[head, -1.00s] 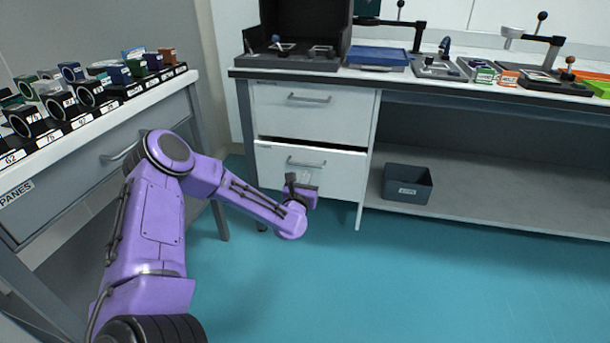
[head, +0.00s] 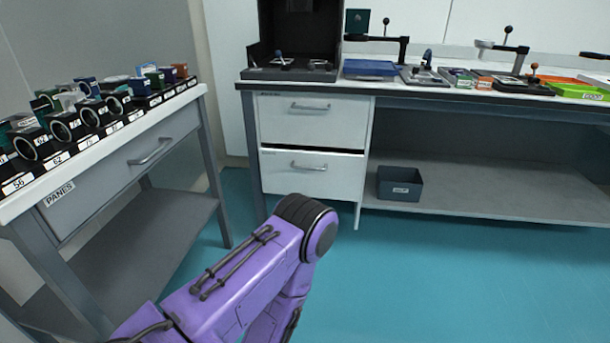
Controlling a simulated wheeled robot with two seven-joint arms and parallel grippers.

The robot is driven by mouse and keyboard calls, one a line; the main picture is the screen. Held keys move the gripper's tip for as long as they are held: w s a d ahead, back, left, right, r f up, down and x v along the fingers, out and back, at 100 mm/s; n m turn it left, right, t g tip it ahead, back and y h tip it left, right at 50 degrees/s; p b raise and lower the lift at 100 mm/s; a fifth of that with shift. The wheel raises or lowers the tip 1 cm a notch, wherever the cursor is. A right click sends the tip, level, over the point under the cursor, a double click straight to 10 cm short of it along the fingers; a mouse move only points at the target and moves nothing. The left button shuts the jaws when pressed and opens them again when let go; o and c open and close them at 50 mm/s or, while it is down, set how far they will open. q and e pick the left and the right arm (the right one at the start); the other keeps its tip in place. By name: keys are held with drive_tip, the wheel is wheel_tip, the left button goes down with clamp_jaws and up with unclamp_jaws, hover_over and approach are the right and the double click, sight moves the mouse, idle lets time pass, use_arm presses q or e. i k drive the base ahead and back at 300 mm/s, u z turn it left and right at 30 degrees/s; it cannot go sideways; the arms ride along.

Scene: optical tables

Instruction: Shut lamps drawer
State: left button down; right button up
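The white cabinet under the back bench has an upper drawer (head: 310,122) and a lower drawer (head: 311,177), each with a grey bar handle. The upper drawer looks flush. A thin dark gap runs above the lower drawer, and I cannot tell whether it is fully shut. Their small labels are too small to read, so I cannot tell which is the lamps drawer. My purple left arm comes in from the bottom and bends in front of the cabinet's lower part; its gripper is out of the picture. My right gripper is not in view either.
A side table (head: 22,209) at left has a drawer labelled PANES (head: 140,158) and several lens mounts on top. A dark bin (head: 400,184) sits on the low shelf right of the cabinet. The teal floor (head: 470,275) is clear.

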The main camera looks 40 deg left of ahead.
sight(314, 172)
drive_tip(key=k, duration=1.25)
drive_tip(key=u, duration=0.8)
drive_tip(key=i, duration=2.05)
